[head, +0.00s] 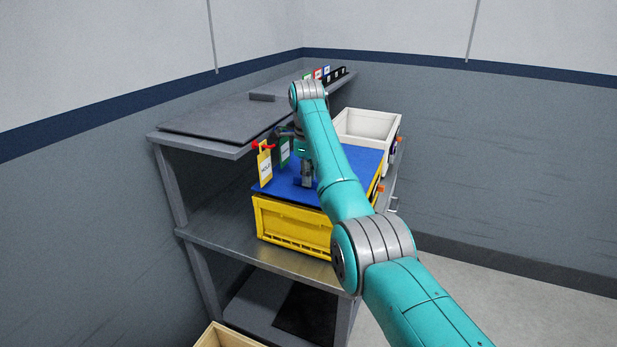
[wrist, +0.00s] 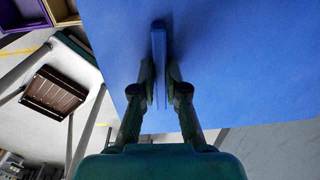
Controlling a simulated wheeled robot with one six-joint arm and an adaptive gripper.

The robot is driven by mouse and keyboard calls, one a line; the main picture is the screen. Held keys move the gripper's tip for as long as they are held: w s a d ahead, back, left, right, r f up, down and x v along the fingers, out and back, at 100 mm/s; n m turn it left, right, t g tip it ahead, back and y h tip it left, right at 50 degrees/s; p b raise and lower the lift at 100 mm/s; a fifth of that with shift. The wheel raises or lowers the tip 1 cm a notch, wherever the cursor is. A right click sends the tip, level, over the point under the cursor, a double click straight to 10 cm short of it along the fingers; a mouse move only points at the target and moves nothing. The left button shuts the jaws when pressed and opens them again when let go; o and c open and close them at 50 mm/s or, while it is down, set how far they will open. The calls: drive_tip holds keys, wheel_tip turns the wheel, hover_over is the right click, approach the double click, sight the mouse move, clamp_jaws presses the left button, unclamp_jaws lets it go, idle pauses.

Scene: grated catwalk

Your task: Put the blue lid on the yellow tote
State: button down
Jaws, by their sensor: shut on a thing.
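The yellow tote (head: 292,228) stands on the grey middle shelf of a rack. The flat blue lid (head: 275,190) lies level over its top, roughly lined up with the rim. I cannot tell whether it rests fully on the rim or hangs just above it. My gripper (head: 307,182) points down at the middle of the lid, partly hidden by my arm. In the wrist view my gripper (wrist: 159,78) is shut on the upright blue handle (wrist: 158,45) of the lid (wrist: 235,65). The tote is not clearly seen there.
A white tote (head: 367,126) stands behind the yellow one. A yellow tag (head: 265,166) and a green tag (head: 285,150) hang close to the lid's left side. The upper shelf (head: 215,120) overhangs at the left. A wooden box (head: 226,337) is at the bottom.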

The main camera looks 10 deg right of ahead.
drive_tip(key=shift+f, duration=0.85)
idle(2.8)
drive_tip(key=c, duration=0.7)
unclamp_jaws()
drive_tip(key=shift+f, duration=0.1)
drive_tip(key=shift+r, duration=3.5)
